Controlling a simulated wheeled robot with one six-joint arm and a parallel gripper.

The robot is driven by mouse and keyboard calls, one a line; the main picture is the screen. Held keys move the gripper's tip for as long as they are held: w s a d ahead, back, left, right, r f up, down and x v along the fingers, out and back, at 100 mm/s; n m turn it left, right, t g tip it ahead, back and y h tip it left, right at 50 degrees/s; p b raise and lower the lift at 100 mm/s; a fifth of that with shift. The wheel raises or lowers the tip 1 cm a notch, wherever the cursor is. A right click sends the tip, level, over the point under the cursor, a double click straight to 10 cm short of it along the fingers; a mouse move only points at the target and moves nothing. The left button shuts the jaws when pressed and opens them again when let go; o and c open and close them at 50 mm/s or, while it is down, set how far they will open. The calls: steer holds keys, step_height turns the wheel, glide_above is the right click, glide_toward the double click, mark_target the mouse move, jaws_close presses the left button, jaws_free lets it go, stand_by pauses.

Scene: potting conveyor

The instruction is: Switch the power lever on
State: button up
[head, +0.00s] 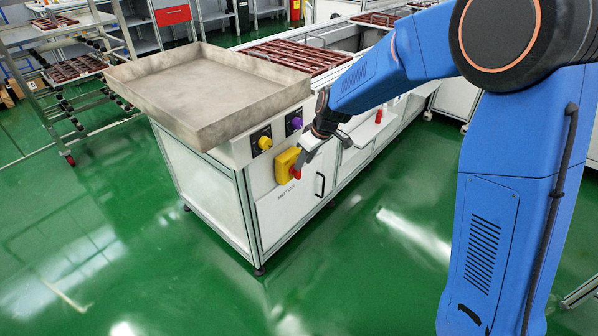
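A yellow switch box (285,164) is mounted on the front panel of the white conveyor cabinet, at the middle of the head view. A red lever (296,173) shows at its lower right side. My gripper (301,165) is right at the lever, with its light-coloured fingertips over or beside it. The fingers partly hide the lever. I cannot tell whether they touch it, whether they are open or shut, or which position the lever is in.
A yellow knob (265,143) and a purple knob (296,124) sit above the box. A metal tray (205,88) overhangs the cabinet top. A wheeled rack (65,70) stands at the left. The green floor (130,225) in front is clear.

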mark_target(299, 179)
steer(key=x, duration=0.6)
steer(key=shift+a+f, duration=0.1)
steer(key=shift+f, duration=0.25)
steer(key=c, duration=0.7)
